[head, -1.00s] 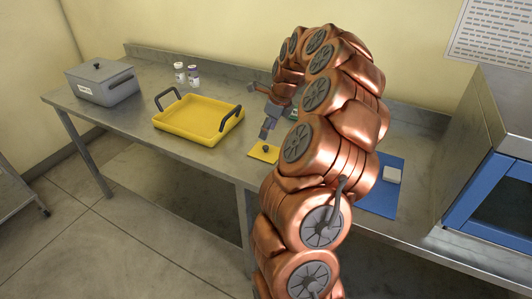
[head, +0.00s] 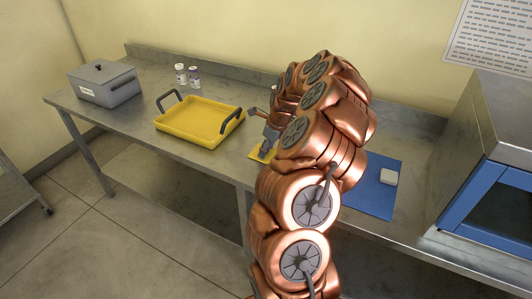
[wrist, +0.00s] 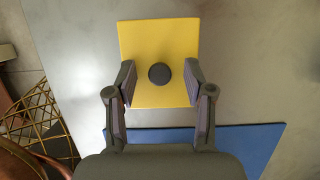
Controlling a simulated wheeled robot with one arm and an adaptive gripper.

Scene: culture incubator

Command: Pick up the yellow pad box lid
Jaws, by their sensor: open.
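The yellow pad box lid (wrist: 160,40) is a flat yellow square with a round dark knob (wrist: 159,73) in its middle. In the head view the lid (head: 254,155) lies near the bench's front edge, partly hidden by my gripper. My gripper (wrist: 159,88) is open over the lid, with one finger on each side of the knob. The fingers do not touch the knob. In the head view my gripper (head: 265,150) points down at the lid; the exact gap above it cannot be told.
A yellow tray (head: 171,128) with dark handles stands left of the lid. A grey lidded box (head: 105,90) and two small bottles (head: 187,75) are farther left. A blue-framed incubator (head: 489,165) stands at far right.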

